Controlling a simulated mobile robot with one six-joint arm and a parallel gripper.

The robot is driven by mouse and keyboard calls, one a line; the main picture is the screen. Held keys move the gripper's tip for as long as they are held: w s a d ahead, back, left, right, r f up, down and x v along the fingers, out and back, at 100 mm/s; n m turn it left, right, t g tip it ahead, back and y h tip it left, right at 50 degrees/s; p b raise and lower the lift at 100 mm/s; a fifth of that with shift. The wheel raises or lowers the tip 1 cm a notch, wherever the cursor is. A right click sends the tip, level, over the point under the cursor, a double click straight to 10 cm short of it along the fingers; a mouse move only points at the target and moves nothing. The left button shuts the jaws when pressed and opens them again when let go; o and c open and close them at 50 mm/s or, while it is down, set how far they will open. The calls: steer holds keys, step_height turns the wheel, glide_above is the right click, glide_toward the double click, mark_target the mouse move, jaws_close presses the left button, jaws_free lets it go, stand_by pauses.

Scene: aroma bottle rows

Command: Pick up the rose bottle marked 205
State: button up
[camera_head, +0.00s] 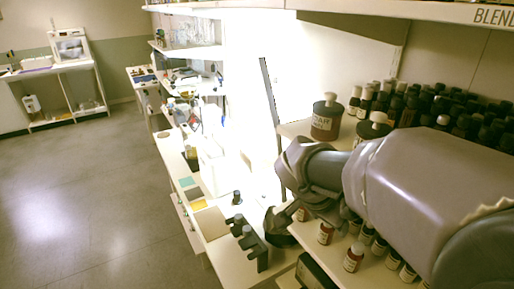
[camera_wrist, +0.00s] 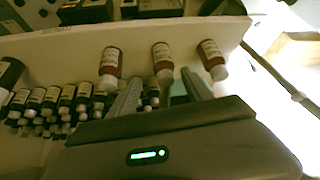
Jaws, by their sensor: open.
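Three red-brown bottles with white labels and pale caps stand apart along a shelf edge in the wrist view: a left one (camera_wrist: 109,62), a middle one (camera_wrist: 161,55) and a right one (camera_wrist: 212,58). Their labels are too small to read, so I cannot tell which is rose 205. My gripper (camera_wrist: 160,80) is open. Its two fingers point towards the row, and the middle bottle's cap appears between the fingertips; I cannot tell how far off it is. In the head view, red-brown bottles (camera_head: 353,257) (camera_head: 325,233) stand on the lower shelf below my arm, which hides part of the row.
Several dark bottles (camera_wrist: 68,97) are packed close at left in the wrist view. Large brown jars (camera_head: 326,118) and dense bottle rows (camera_head: 450,110) fill the upper shelf. A dark stand (camera_head: 250,240) is on the counter (camera_head: 212,222). Open floor (camera_head: 80,200) lies at left.

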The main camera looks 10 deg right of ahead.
mark_target(328, 228)
steer(key=b+x, duration=0.1)
steer(key=x, duration=0.1)
steer(key=a+b+x, duration=0.1)
steer(key=x, duration=0.2)
steer(key=shift+w+d+f, duration=0.1)
steer(key=shift+w+f, duration=0.2)
steer(key=shift+f, duration=0.1)
jaws_close()
steer(key=shift+r, duration=0.15)
